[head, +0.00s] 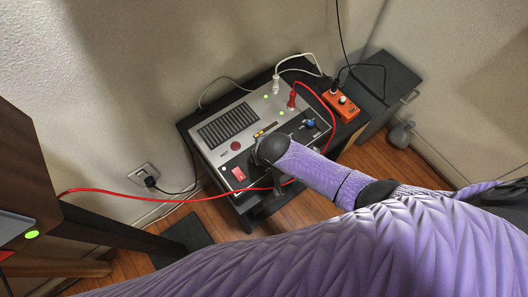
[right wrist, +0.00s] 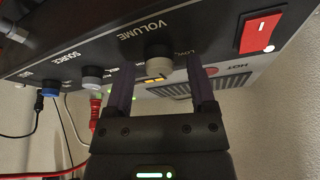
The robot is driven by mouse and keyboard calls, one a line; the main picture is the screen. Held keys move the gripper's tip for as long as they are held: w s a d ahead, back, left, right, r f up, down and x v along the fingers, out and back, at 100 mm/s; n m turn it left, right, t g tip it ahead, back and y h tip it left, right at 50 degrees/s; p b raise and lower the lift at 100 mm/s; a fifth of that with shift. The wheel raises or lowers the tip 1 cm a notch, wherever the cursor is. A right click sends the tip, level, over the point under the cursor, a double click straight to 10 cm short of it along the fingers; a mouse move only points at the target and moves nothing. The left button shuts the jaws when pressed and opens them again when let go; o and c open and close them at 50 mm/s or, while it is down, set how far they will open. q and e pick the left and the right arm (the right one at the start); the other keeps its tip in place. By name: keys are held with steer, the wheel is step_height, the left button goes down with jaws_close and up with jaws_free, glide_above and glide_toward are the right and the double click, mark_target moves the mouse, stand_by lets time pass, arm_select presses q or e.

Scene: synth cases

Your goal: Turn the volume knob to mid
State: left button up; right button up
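The volume knob (right wrist: 157,56) is a grey round knob under the printed word VOLUME on the dark front panel of a device (head: 215,158). In the right wrist view the two purple fingers of my right gripper (right wrist: 159,76) stand on either side of the knob, with a gap showing at each side. The gripper is open. In the head view my right gripper (head: 271,150) is over the device's front and hides the knob. The knob's pointer setting cannot be made out. My left gripper is not in view.
A red switch (right wrist: 263,32) is on the same panel, to the right in the wrist view. A second grey knob (right wrist: 92,78) and a blue one (right wrist: 49,88) are to the left. A red cable (head: 120,193) crosses in front of the device. An orange box (head: 341,106) stands beside it.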

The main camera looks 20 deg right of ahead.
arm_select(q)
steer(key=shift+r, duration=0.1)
arm_select(e)
steer(key=shift+r, duration=0.1)
arm_select(q)
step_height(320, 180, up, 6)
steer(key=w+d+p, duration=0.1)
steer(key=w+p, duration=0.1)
steer(key=p, duration=0.4)
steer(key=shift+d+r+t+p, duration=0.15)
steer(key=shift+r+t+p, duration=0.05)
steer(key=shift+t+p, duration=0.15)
arm_select(e)
steer(key=v, duration=0.9)
steer(key=shift+r, duration=0.35)
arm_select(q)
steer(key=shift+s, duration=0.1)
arm_select(e)
steer(key=shift+s, duration=0.15)
